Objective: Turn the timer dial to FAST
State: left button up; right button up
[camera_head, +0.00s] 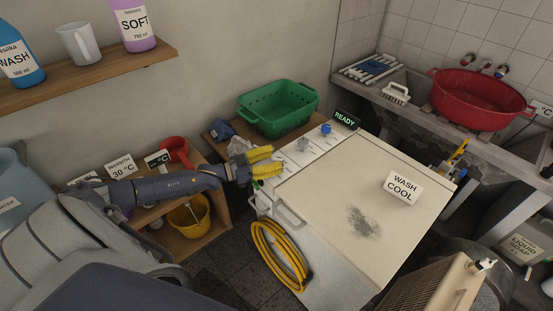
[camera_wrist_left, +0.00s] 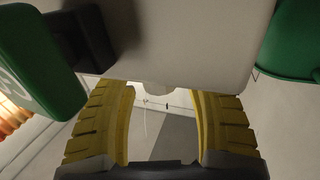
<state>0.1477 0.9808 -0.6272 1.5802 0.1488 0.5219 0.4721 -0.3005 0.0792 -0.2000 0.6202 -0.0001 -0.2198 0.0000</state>
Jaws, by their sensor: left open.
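The washing machine (camera_head: 335,205) has a pale strip with knobs along its back left edge. A grey-white knob (camera_head: 303,144) and a blue knob (camera_head: 326,128) stand on that strip; I cannot read which is the timer dial or any FAST mark. My left gripper (camera_head: 263,161) has yellow ribbed fingers and is left of the grey-white knob, apart from it. In the left wrist view my left gripper (camera_wrist_left: 165,125) is open, with nothing held between its fingers. A pale rounded piece (camera_wrist_left: 167,88) shows beyond and between the fingertips. My right gripper is not clearly visible.
A READY display (camera_head: 346,119) stands behind the knobs. A green basin (camera_head: 279,109) sits behind my left gripper. A WASH COOL card (camera_head: 403,188) rests on the lid. A red tub (camera_head: 478,100) is at the back right.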

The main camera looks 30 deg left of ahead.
pick_arm(q)
jog(key=shift+w+d, duration=0.35)
jog(key=shift+w, duration=0.05)
grip_shut()
dwell(0.4)
